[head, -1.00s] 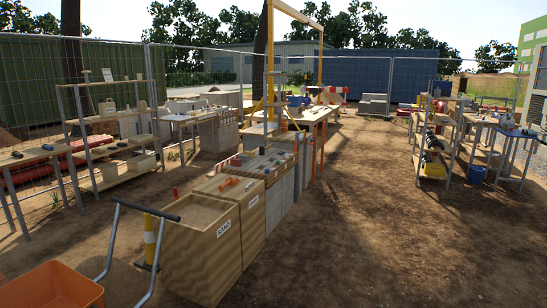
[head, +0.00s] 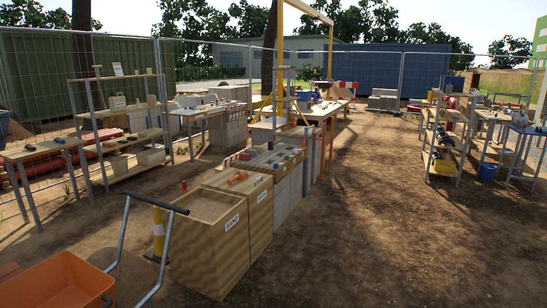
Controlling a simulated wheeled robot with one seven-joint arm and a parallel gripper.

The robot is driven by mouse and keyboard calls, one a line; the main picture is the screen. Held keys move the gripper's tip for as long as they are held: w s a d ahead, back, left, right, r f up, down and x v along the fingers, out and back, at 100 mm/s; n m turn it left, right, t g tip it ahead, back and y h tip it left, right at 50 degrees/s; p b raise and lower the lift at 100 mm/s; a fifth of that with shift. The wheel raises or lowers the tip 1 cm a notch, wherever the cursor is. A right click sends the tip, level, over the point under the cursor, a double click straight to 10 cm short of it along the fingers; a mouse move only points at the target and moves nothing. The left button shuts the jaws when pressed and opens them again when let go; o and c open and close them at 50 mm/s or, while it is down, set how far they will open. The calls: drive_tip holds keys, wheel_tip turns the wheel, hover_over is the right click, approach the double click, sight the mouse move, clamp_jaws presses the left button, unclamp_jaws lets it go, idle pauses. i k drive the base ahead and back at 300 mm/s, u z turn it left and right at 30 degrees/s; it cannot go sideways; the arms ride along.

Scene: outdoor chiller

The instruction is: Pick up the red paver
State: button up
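I cannot pick out the red paver with certainty in the head view. Small reddish blocks (head: 238,158) lie at the left edge of the long worktop behind the wooden boxes, too small to identify. My gripper is not in view, so I cannot tell whether it is open or shut.
A wooden box labelled SAND (head: 213,245) stands in front, with another lidded box (head: 245,190) behind it. An orange tub (head: 60,282) with a grey handle frame is at lower left. Shelves (head: 120,125) stand left, another rack (head: 447,135) right. Bare ground (head: 380,210) is open at right.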

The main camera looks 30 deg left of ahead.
sight(246, 156)
drive_tip(key=i, duration=4.85)
drive_tip(key=u, duration=0.6)
drive_tip(key=i, duration=1.6)
drive_tip(key=u, duration=1.25)
drive_tip(key=i, duration=1.2)
drive_tip(key=u, duration=1.4)
drive_tip(key=i, duration=0.9)
drive_tip(key=u, duration=0.3)
